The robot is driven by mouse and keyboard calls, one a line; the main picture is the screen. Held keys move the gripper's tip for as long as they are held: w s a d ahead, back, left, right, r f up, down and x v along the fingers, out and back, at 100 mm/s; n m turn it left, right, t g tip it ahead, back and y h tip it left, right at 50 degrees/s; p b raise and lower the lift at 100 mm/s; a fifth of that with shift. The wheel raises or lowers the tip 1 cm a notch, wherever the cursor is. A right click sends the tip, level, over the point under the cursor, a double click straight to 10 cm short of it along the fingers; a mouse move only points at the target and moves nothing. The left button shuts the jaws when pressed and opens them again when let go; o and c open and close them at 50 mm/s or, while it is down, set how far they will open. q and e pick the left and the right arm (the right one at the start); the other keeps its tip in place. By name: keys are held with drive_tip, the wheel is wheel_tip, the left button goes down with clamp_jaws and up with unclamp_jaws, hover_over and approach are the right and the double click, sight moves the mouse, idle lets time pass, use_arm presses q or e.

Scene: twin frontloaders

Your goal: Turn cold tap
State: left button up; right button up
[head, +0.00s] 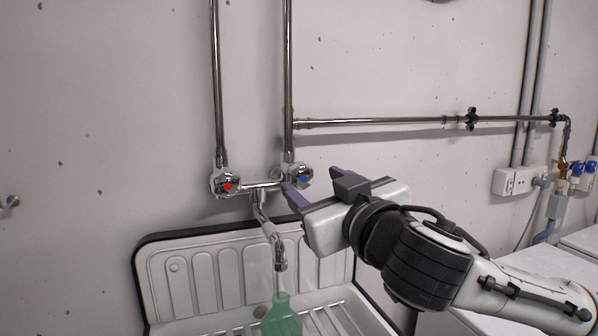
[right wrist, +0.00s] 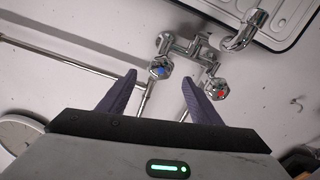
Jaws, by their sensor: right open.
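The cold tap knob (head: 303,176), chrome with a blue mark, sits on the right end of the wall mixer. It also shows in the right wrist view (right wrist: 161,69), ahead of the gap between my fingertips. My right gripper (head: 311,180) is open in front of the knob, its dark fingers spread and empty. The knob shows between the fingertips; I cannot tell whether they touch it. The hot tap knob (head: 226,185), with a red mark, is on the left end; in the right wrist view (right wrist: 216,89) it lies just beyond the right finger. My left gripper is not in view.
The spout (head: 279,250) hangs above a white sink (head: 190,285) with a green bottle (head: 281,318) below it. Chrome pipes (head: 289,75) run up the wall and rightward. White sockets (head: 516,181) and white appliances are at right.

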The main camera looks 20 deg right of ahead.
sight(302, 177)
drive_tip(key=w+p, duration=0.1)
drive_tip(key=w, duration=0.6)
drive_tip(key=shift+w+a, duration=0.15)
drive_tip(key=c, duration=1)
drive_tip(key=shift+a+n, duration=0.1)
drive_tip(key=shift+n, duration=0.4)
drive_tip(key=shift+c, duration=0.2)
drive_tip(key=shift+r+n+p, duration=0.1)
drive_tip(key=shift+n+p, duration=0.7)
drive_tip(key=shift+n, duration=0.1)
drive_tip(key=shift+n+p, duration=0.35)
drive_tip(key=shift+n, duration=0.65)
drive_tip(key=o, duration=1)
drive_tip(key=shift+o, duration=0.2)
